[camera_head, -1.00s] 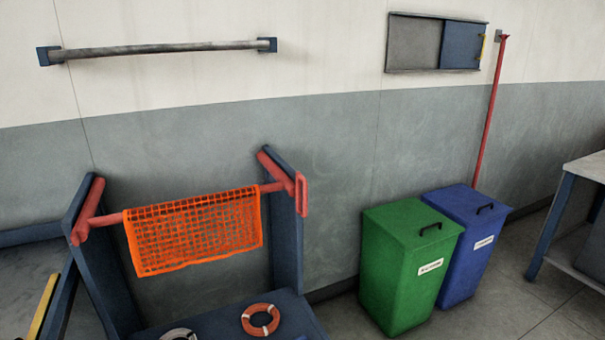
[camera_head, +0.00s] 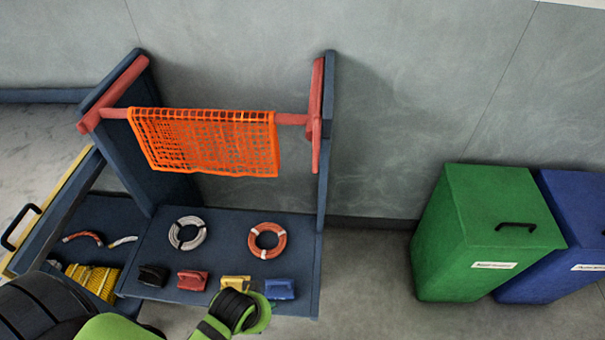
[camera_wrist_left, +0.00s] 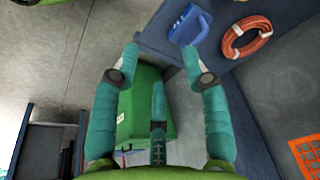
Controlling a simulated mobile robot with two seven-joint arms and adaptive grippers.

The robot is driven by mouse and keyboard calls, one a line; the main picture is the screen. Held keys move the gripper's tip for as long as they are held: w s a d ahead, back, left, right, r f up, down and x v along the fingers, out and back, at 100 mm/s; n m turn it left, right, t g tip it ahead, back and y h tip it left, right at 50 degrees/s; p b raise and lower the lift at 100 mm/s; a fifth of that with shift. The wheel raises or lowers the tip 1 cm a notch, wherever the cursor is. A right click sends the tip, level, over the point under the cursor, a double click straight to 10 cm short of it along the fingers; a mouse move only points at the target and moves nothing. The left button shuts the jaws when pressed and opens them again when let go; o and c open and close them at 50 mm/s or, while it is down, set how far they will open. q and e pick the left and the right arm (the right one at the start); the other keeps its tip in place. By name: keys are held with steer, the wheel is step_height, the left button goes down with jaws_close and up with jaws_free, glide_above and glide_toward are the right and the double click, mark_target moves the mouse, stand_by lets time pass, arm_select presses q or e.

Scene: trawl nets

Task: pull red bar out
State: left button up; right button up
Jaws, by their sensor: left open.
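The red bar (camera_head: 291,119) runs level between the two upright posts of a dark blue stand, with red pieces at both ends. An orange net (camera_head: 205,142) hangs over the bar's middle and hides part of it; a corner of the net also shows in the left wrist view (camera_wrist_left: 306,156). My left arm comes in at the lower left of the head view, below and apart from the bar. My left gripper (camera_wrist_left: 160,62) shows in the left wrist view with its teal fingers spread and nothing between them. My right gripper is not in view.
On the stand's shelf (camera_head: 300,230) lie a white ring (camera_head: 175,236), an orange ring (camera_head: 254,250) and several small coloured handled blocks. A green bin (camera_head: 450,235) and a blue bin (camera_head: 580,225) stand at right. Bare floor lies between stand and bins.

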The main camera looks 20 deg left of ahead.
arm_select(q)
steer(key=w+a+r+n+t+y+p, duration=0.1)
steer(key=w+r+t, duration=0.3)
steer(key=r, duration=0.7)
steer(key=n+t, duration=0.2)
steer(key=t, duration=0.9)
glide_toward(317, 147)
steer(key=w, duration=0.4)
steer(key=shift+y, duration=0.4)
steer(key=w+p, duration=0.2)
steer(key=w, duration=0.4)
steer(key=shift+w+a+r+p, duration=0.1)
steer(key=shift+a+p, duration=0.05)
steer(key=shift+p, duration=0.25)
steer(key=shift+w, duration=0.25)
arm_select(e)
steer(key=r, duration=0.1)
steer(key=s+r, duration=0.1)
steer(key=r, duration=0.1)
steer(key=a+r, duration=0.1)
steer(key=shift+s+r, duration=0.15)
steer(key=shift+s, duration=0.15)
arm_select(q)
jaws_close()
